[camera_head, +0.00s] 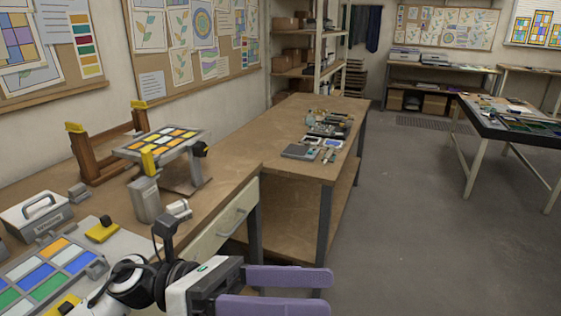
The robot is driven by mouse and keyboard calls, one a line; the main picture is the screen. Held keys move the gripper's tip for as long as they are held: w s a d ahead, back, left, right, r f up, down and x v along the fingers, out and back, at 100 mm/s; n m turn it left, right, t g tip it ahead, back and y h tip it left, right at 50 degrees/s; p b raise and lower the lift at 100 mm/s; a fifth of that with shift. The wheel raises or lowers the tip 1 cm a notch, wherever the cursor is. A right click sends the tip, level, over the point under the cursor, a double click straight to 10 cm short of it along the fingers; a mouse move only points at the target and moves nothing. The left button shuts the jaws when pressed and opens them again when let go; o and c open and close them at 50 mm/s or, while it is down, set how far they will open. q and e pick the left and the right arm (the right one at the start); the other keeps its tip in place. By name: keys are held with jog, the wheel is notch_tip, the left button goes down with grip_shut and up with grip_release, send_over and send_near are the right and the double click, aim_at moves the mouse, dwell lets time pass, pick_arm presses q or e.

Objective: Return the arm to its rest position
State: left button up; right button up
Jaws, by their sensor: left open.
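My left gripper (303,290) comes in at the bottom, with two purple fingers spread apart. It is open and nothing shows between the fingers. It hangs in front of the workbench, just right of the drawer (226,222), over the floor side. The rest of my left arm runs along the bottom edge, beside the bench's front. My right gripper does not show.
On the workbench (225,172) are a coloured glass panel (45,276) with yellow clamps, a stand holding a second panel (163,141), a grey canister (145,200) and a metal box (37,213). Tools lie farther back. The floor (420,220) to the right is open, up to another table (510,120).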

pick_arm(q)
jog(key=w+a+f+n+t, duration=0.2)
jog(key=w+n+t, duration=0.2)
jog(key=n+t, duration=0.55)
jog(key=w+a+f+n+t, duration=0.3)
jog(key=w+n+t, duration=0.3)
jog(key=n, duration=0.6)
jog(key=a+f+n+t+y, duration=0.55)
jog(key=f+n+y, duration=0.35)
jog(key=f+n, duration=0.25)
jog(key=s+a+f+n+g+y, duration=0.25)
jog(key=f+n, duration=0.25)
jog(key=f, duration=0.3)
jog(key=s+a+f+n+g+y, duration=0.25)
jog(key=a+f+n+y, duration=0.2)
jog(key=f, duration=0.35)
jog(key=s+a+f+n+g+y, duration=0.1)
jog(key=s+f+n+g, duration=0.3)
jog(key=s+f, duration=0.7)
jog(key=shift+s+a+n+g, duration=0.3)
jog(key=shift+s+a+n, duration=0.25)
jog(key=shift+s+n, duration=0.4)
